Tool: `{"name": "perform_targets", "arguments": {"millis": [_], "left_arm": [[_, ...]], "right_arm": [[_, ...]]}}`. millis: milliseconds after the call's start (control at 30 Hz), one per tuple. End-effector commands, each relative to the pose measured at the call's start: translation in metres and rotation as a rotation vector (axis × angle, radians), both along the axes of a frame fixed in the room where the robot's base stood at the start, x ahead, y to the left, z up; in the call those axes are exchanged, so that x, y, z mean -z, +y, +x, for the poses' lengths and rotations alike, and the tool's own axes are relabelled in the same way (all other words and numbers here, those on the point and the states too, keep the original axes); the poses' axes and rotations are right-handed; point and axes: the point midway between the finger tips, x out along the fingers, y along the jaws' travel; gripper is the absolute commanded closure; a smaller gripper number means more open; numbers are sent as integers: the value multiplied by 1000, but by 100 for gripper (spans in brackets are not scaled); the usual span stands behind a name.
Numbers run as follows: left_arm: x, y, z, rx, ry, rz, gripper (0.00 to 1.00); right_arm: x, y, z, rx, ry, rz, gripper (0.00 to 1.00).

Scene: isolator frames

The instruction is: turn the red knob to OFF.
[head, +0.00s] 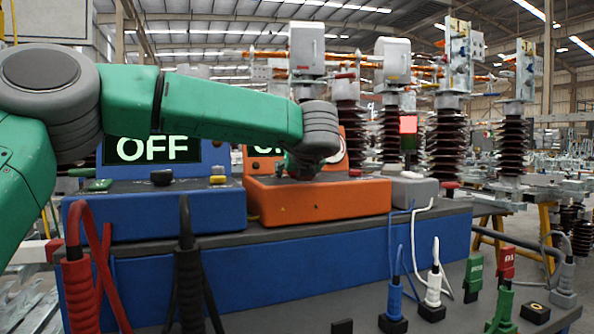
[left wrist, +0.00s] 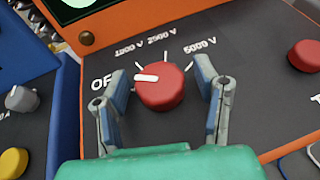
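The red knob (left wrist: 160,88) sits on the dark top panel of the orange instrument (head: 315,201). Its white pointer mark (left wrist: 147,78) points left, towards the printed OFF label (left wrist: 101,82), which the left finger partly covers. Voltage labels (left wrist: 160,43) curve above the knob. My left gripper (left wrist: 162,76) is open, with one finger on each side of the knob and a small gap visible on both sides. In the head view my left gripper (head: 305,166) is over the orange instrument and hides the knob. My right gripper is in neither view.
A blue instrument (head: 155,213) with a screen reading OFF (head: 150,149) stands left of the orange one. Another red knob (left wrist: 304,55) is at the panel's right. Cables with red (head: 78,290), black, blue and white plugs stand in front. Tall insulators stand behind.

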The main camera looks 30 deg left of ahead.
Motion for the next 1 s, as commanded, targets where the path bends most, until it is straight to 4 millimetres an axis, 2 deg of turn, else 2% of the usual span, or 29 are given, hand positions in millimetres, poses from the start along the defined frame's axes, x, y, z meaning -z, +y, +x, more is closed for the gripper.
{"name": "perform_targets", "arguments": {"millis": [233, 367, 800, 1000], "left_arm": [[-5, 0, -1, 1, -8, 0, 44], [-9, -7, -9, 3, -8, 1, 44], [-41, -54, -73, 2, -7, 1, 44], [-46, -64, -86, 0, -4, 0, 44]], "right_arm": [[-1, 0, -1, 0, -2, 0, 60], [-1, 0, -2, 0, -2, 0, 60], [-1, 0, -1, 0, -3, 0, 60], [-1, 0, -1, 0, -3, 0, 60]]}}
